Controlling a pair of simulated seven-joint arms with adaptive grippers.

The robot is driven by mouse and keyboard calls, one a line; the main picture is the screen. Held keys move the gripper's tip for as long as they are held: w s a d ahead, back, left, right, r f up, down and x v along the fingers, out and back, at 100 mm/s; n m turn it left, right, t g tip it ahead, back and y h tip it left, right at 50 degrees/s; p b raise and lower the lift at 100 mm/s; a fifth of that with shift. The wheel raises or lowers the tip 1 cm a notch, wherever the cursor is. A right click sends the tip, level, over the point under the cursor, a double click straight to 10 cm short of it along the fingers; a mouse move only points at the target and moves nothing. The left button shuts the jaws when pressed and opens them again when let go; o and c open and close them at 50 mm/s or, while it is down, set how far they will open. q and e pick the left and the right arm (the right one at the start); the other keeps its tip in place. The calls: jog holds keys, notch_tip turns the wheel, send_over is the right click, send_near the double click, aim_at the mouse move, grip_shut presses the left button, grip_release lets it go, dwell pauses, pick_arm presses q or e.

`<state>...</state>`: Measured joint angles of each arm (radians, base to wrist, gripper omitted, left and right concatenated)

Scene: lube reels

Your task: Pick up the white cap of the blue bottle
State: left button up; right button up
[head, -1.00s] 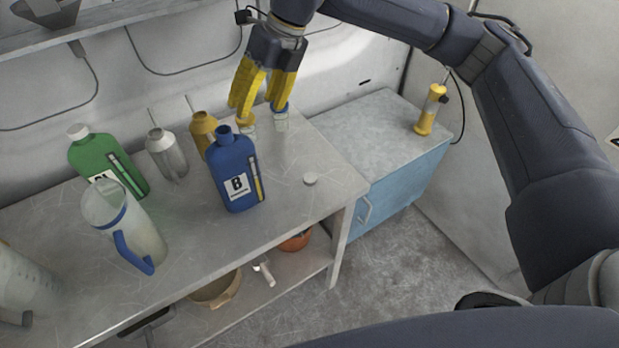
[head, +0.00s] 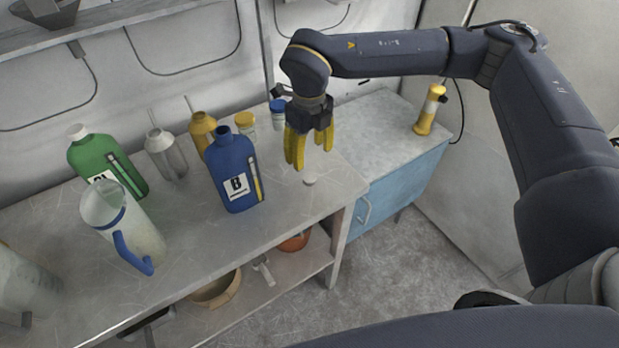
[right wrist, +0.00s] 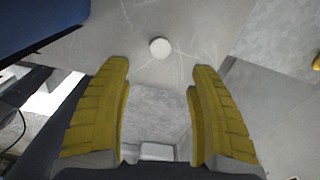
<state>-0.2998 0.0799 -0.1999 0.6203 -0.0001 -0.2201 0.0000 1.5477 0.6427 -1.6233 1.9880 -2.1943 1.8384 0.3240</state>
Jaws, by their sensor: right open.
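The white cap (head: 310,180) lies flat on the grey workbench near its right end. It also shows in the right wrist view (right wrist: 160,47), ahead of the fingertips and roughly centred between them. The blue bottle (head: 234,172), marked B, stands upright and uncapped to the left of the cap. My right gripper (head: 309,165) is open and empty, with its yellow fingers pointing down over the bench close to the cap. In the right wrist view its two fingers (right wrist: 160,68) are spread apart. My left gripper is not in view.
The workbench (head: 190,235) also holds a green bottle (head: 105,160), oil cans, a clear jug (head: 135,225) and two small jars (head: 262,117) behind the blue bottle. A blue cabinet (head: 395,185) with a yellow lamp (head: 430,110) stands right. The bench around the cap is clear.

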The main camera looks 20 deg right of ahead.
aim_at(310, 177)
jog(key=shift+f, duration=4.8)
jog(key=shift+c, duration=0.2)
jog(key=c, duration=0.8)
jog(key=shift+c, duration=0.5)
